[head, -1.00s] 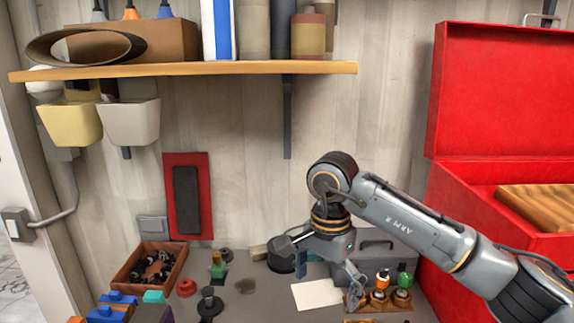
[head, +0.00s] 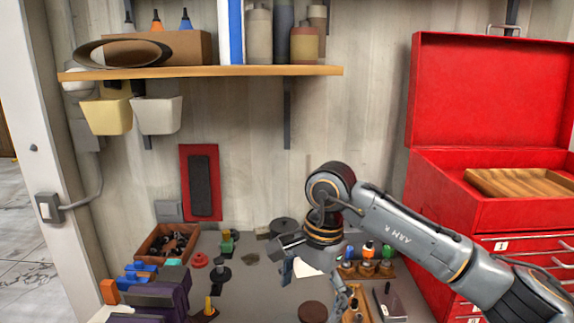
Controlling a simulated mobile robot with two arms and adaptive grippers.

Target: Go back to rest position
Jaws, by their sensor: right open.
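My right arm comes in from the right, and my right gripper (head: 313,285) hangs over the grey workbench (head: 250,291). Its two fingers are apart and nothing shows between them. The gripper hides part of the bench and of a white sheet (head: 305,268) behind it. A wooden rack (head: 367,271) with several small bottles in orange, green and blue stands just right of the gripper. My left gripper is not in view.
A red tool chest (head: 478,205) with its lid up stands at the right. A brown bin (head: 168,243) of dark parts and several coloured clamps (head: 150,290) are at the left. A shelf (head: 215,72) runs above. A dark round disc (head: 313,312) lies near the front.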

